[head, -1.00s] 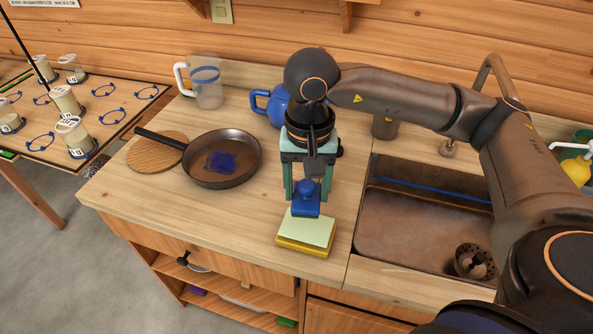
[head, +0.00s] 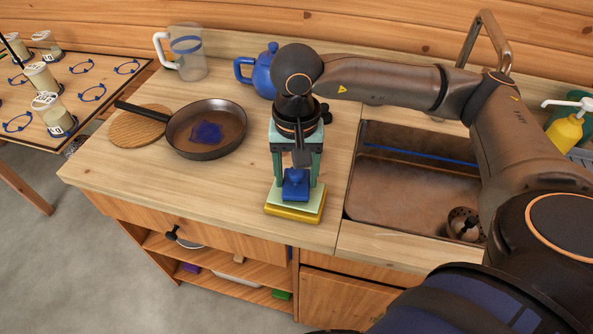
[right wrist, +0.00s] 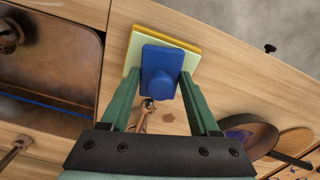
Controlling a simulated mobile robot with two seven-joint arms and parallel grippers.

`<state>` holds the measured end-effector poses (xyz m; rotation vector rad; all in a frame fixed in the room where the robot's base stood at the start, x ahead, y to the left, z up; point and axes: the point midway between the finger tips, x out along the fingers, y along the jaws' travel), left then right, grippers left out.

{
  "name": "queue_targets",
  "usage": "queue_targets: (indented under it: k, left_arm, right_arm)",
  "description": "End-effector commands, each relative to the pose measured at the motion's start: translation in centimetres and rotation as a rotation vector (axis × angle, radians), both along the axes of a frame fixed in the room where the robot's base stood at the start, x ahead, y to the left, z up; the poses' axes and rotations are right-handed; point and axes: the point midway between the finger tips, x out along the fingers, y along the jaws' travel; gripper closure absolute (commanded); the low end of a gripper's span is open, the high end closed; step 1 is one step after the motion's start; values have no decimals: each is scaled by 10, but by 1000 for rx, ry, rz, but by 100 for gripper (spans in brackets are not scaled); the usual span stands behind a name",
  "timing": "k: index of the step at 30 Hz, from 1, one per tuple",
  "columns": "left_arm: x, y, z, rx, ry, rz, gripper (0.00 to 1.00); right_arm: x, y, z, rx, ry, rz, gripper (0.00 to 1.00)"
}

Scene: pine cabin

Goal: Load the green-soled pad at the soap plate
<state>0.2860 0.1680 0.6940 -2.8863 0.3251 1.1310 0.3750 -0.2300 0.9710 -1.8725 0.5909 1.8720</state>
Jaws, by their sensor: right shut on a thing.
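My right gripper (head: 295,188) points down and is shut on the blue pad (head: 296,178), a small block with a round knob. The pad also shows between the green fingers in the right wrist view (right wrist: 158,85). Its underside is hidden, so I cannot see the sole's colour. The soap plate (head: 290,211), yellow with a pale green top, lies near the counter's front edge. The pad is over the plate's top, covering its middle and rear in the head view. I cannot tell whether they touch. My left gripper is not in view.
A frying pan (head: 178,141) with a blue-purple patch inside stands left on the counter, beside a round woven mat (head: 133,130). A blue teapot (head: 263,76) and a clear jug (head: 187,57) stand behind. The sink (head: 415,185) is at right. The counter between pan and plate is clear.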

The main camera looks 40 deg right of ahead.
Motion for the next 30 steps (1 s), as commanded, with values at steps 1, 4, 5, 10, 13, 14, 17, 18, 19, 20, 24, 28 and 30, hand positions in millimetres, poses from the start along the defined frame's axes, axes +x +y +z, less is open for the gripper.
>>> queue_targets:
  k: [1, 4, 5, 10, 13, 14, 17, 18, 19, 20, 24, 28, 30]
  left_arm:
    - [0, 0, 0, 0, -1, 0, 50]
    - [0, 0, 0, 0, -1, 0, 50]
    - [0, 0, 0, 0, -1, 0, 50]
    - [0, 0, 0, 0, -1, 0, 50]
    - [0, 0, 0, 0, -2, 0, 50]
    - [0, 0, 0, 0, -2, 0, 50]
    - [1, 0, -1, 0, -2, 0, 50]
    - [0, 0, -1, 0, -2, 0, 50]
    - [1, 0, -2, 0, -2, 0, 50]
    - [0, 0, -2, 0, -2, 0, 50]
    - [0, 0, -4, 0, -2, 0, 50]
    - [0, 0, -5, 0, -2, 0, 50]
    - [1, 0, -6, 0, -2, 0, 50]
  right_arm:
    - [0, 0, 0, 0, 0, 0, 90]
    - [0, 0, 0, 0, 0, 0, 90]
    - [0, 0, 0, 0, 0, 0, 90]
    - [0, 0, 0, 0, 0, 0, 90]
    - [0, 0, 0, 0, 0, 0, 90]
    - [0, 0, 0, 0, 0, 0, 90]
    - [0, 0, -1, 0, 0, 0, 90]
    - [0, 0, -1, 0, 0, 0, 90]
    - [0, 0, -2, 0, 0, 0, 90]
    - [0, 0, -2, 0, 0, 0, 90]
    - [0, 0, -4, 0, 0, 0, 90]
    - [0, 0, -5, 0, 0, 0, 90]
    - [0, 0, -6, 0, 0, 1, 90]
